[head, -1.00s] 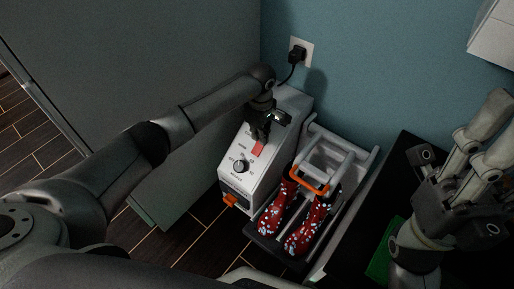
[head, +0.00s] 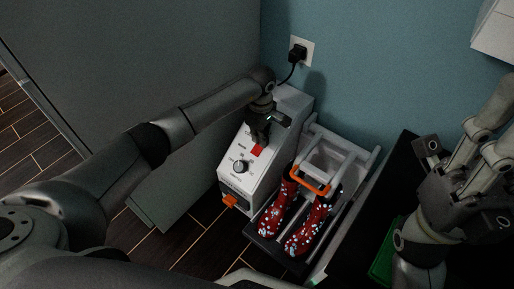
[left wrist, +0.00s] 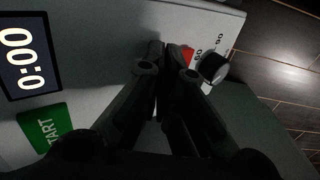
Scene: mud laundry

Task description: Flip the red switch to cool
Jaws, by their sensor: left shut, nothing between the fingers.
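The red switch (head: 257,150) sits on the sloped top of a white machine (head: 236,183) against the wall. My left gripper (head: 259,141) is shut and empty, with its fingertips right at the far side of the switch in the head view. In the left wrist view the red switch (left wrist: 187,54) shows just beside the closed fingertips (left wrist: 164,48), partly hidden by a finger. I cannot tell whether they touch it, and its labels are not readable. My right gripper (head: 498,132) is at the right edge, its two fingers apart and empty, partly cut off.
A black dial (head: 240,166) sits below the switch. The left wrist view shows a display (left wrist: 22,55) reading 0:00 and a green start button (left wrist: 45,126). Red patterned boots (head: 306,230) stand on a rack right of the machine. A plug (head: 298,53) is in the wall.

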